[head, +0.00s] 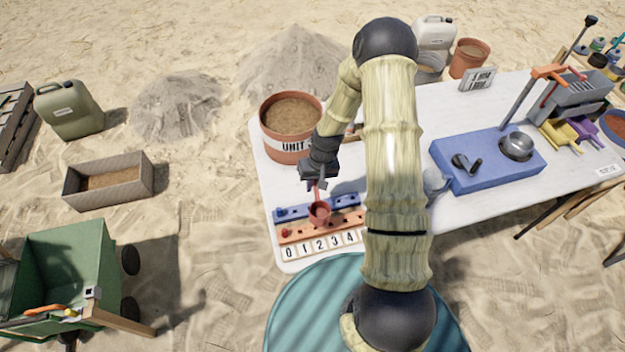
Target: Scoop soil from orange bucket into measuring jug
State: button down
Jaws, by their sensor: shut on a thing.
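The orange bucket (272,138), marked "UNIT", stands at the left end of the white table and holds brown soil. My gripper (317,184) is in front of the bucket and to its right, pointing down. It is shut on the upright handle of a small red scoop (319,213). The scoop's cup is over the blue and orange peg strips; whether it touches them I cannot tell. I see no soil in the cup, but it is small. A greyish, see-through object (437,182) beside my arm may be the measuring jug; my arm hides part of it.
The blue strip (290,211), orange strip (290,235) and number cards (319,244) lie at the table's front left. My arm covers the table's middle.

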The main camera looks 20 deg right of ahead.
jog(key=shift+w, duration=0.1)
jog(key=w+r+m, duration=0.1)
jog(key=w+r, duration=0.2)
jog(key=r, duration=0.4)
jog(key=w+r+m, duration=0.2)
jog(key=w+r, duration=0.1)
jog(key=r, duration=0.4)
jog(key=shift+w+t, duration=0.3)
jog(key=shift+s+a+r, duration=0.1)
